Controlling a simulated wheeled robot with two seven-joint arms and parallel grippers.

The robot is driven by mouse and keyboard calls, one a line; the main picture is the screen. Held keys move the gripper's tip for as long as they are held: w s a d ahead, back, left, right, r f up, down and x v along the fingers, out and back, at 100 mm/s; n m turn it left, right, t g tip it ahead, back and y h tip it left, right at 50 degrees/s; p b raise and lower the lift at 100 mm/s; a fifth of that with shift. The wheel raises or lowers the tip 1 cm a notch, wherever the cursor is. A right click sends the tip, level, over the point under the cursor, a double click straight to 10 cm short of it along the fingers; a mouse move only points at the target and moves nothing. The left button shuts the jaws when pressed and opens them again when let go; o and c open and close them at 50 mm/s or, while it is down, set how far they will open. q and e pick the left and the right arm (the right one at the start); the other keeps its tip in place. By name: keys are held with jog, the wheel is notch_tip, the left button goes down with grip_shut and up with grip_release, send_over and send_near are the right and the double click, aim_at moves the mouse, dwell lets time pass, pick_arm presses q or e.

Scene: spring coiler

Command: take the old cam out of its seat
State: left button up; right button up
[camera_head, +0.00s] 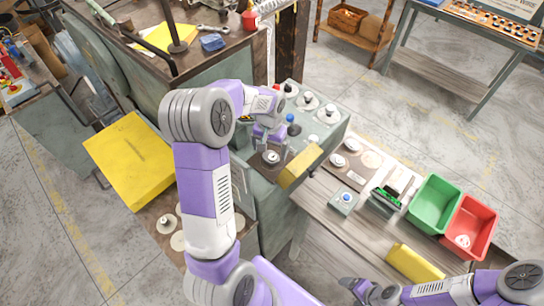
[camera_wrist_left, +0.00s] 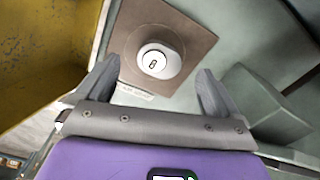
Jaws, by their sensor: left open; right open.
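The old cam (camera_head: 271,157) is a small pale round part with a dark slot in its middle. It sits on a brown square plate (camera_wrist_left: 190,38) on the grey-green machine, and it also shows in the left wrist view (camera_wrist_left: 160,61). My left gripper (camera_head: 269,147) is just above the cam. Its two fingers (camera_wrist_left: 155,75) are open, one on each side of the cam in the left wrist view, and nothing is between them in their grip. My right gripper (camera_head: 355,287) is open and empty, low at the bottom of the head view, away from the machine.
A yellow block (camera_head: 300,166) juts out right beside the cam's seat. Knobs and round parts (camera_head: 309,101) sit on the machine top behind it. On the bench to the right stand a green bin (camera_head: 434,203) and a red bin (camera_head: 484,220), which holds a pale part.

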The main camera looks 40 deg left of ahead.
aim_at(271, 156)
pick_arm(q)
jog(key=f, duration=0.4)
jog(key=shift+w+a, duration=0.1)
jog(key=shift+w, duration=0.15)
jog(key=c, duration=1.3)
